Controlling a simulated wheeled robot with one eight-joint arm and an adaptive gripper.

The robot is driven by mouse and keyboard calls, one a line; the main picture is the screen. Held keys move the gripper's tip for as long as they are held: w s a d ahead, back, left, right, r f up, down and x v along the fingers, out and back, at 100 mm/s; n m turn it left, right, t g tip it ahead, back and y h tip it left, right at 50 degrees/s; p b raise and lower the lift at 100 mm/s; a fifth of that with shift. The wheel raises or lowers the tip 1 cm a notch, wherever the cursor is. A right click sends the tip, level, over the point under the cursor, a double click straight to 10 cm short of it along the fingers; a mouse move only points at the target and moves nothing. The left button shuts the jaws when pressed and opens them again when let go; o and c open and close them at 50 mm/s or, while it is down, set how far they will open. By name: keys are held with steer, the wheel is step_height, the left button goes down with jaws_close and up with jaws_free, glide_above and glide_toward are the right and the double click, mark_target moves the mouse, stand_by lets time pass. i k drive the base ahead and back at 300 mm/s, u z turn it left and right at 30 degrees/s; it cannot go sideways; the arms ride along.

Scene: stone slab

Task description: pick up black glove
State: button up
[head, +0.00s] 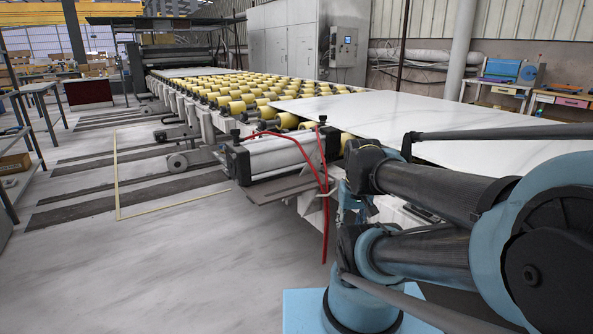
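I cannot make out a black glove in the head view. A small dark shape (423,213) shows below the near edge of the white stone slab (400,116), between my arm links, but it is too small and too covered to tell what it is. My blue and dark grey arm fills the lower right and hides part of the slab and the machine side. My gripper is not in the picture, so its state does not show.
A roller conveyor (240,90) with yellow rollers runs back from the slab. A grey cylinder (275,156) with red hoses (324,190) juts from its near end. Workbenches (500,90) stand at the back right. The floor (150,270) at front left is clear.

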mark_target(332, 138)
steer(key=z, duration=0.05)
steer(key=i, duration=0.85)
steer(key=z, duration=0.05)
